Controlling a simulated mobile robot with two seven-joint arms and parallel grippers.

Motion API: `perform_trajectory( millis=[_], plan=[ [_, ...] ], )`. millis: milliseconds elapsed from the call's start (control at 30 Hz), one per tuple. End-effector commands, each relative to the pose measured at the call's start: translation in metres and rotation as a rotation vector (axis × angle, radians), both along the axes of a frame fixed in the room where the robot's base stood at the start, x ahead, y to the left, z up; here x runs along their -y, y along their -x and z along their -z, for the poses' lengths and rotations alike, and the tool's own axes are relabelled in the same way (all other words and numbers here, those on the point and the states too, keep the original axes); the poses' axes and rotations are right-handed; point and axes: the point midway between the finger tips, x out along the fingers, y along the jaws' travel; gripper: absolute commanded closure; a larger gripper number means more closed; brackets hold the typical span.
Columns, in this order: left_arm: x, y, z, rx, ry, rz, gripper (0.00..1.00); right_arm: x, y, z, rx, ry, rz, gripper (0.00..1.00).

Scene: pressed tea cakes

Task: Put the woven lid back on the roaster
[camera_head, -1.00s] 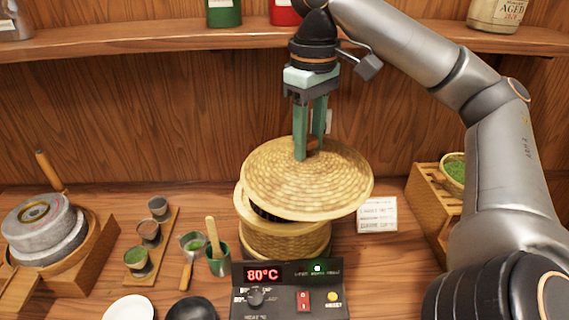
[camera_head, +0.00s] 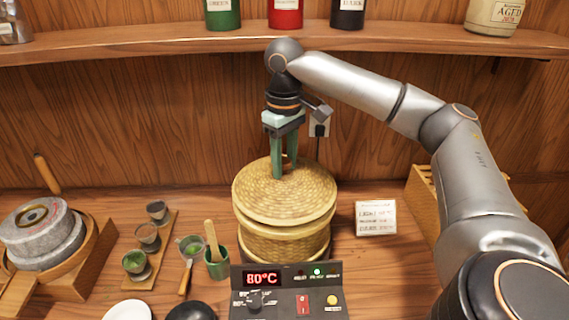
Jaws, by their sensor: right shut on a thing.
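The woven lid (camera_head: 285,197) is a round, straw-coloured disc. It lies over the top of the woven roaster (camera_head: 284,243) and looks nearly level and centred; whether it is fully seated I cannot tell. My right gripper (camera_head: 284,172) points down at the middle of the lid and is shut on its handle, which is mostly hidden between the green fingers. The roaster stands behind a dark control panel (camera_head: 270,301) with a red 80°C display. My left gripper is not in view.
A stone mill (camera_head: 40,232) stands at the left. Small cups on a wooden board (camera_head: 165,248) and a green cup with a wooden scoop (camera_head: 216,262) are left of the roaster. A white label card (camera_head: 376,218) stands to the right. A shelf (camera_head: 180,40) with canisters runs above.

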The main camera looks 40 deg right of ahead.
Motion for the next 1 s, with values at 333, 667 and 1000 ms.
perform_trajectory(
  millis=[333,667,1000],
  plan=[
    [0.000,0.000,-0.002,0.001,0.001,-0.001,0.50,0.000,0.000,0.009,0.002,-0.001,0.001,1.00],
    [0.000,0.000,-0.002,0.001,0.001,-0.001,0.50,0.000,0.000,0.019,0.001,-0.001,0.001,1.00],
    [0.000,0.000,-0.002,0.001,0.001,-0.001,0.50,0.000,0.000,0.021,0.002,-0.001,0.001,0.44]
  ],
)
